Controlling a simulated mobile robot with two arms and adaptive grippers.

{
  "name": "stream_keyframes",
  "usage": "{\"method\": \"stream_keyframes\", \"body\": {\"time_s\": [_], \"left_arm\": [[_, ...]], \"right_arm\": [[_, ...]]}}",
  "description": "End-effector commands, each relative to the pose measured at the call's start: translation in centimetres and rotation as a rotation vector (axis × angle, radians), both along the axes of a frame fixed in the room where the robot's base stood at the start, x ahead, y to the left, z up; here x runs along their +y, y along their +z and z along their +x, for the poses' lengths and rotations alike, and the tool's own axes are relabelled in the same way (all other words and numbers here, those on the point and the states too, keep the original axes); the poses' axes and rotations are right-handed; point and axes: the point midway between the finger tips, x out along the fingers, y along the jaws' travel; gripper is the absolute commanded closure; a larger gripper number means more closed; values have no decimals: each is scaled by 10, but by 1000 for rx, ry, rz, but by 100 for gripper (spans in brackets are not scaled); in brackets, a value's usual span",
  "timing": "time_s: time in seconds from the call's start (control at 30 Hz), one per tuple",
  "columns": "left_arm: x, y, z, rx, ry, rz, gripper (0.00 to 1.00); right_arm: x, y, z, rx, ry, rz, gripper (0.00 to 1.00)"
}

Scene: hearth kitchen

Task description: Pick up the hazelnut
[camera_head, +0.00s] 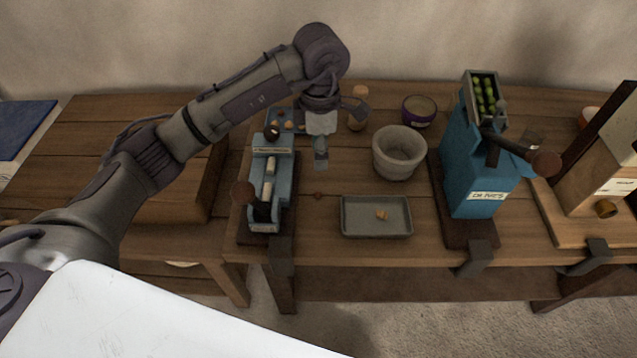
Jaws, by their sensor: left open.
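A small round reddish-brown nut (318,195), which looks like a hazelnut, lies on the table between the blue device and the grey tray. A lighter tan nut or piece (382,214) lies in the grey tray (350,230); I cannot tell its kind. My left gripper (321,152) is open above the table, pointing down, behind and above the reddish-brown nut and apart from it. Several small nut-like things (288,125) sit at the back of the blue device, partly hidden by my arm. My right gripper is not in view.
The blue device (284,185) on a dark board stands left of the nut. A stone mortar (399,150), a purple bowl (419,110) and a blue olive press (470,170) stand to the right. Bare table lies around the nut, with the front edge nearby.

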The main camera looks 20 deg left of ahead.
Motion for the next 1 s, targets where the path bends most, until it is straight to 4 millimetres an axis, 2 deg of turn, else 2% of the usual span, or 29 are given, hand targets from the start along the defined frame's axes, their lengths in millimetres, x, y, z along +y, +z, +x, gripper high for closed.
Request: {"method": "stream_keyframes", "body": {"time_s": [0.2, 0.3, 0.43, 0.57, 0.67, 0.8, 1.0], "left_arm": [[0, -45, -2, 6, 0, 0, 52], [0, -60, -2, 5, -1, -1, 52], [0, -71, -1, 2, -1, -2, 52], [0, -79, -2, 5, -2, -2, 52], [1, -94, -4, 7, 0, -3, 52], [1, -115, -3, 3, -1, -3, 52], [2, -125, -3, 0, -1, -2, 52]], "right_arm": [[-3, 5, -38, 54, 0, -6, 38], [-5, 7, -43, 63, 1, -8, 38], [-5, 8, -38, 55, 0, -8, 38], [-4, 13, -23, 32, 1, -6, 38], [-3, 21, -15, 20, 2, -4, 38], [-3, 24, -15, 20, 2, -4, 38], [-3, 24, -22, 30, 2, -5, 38]]}}
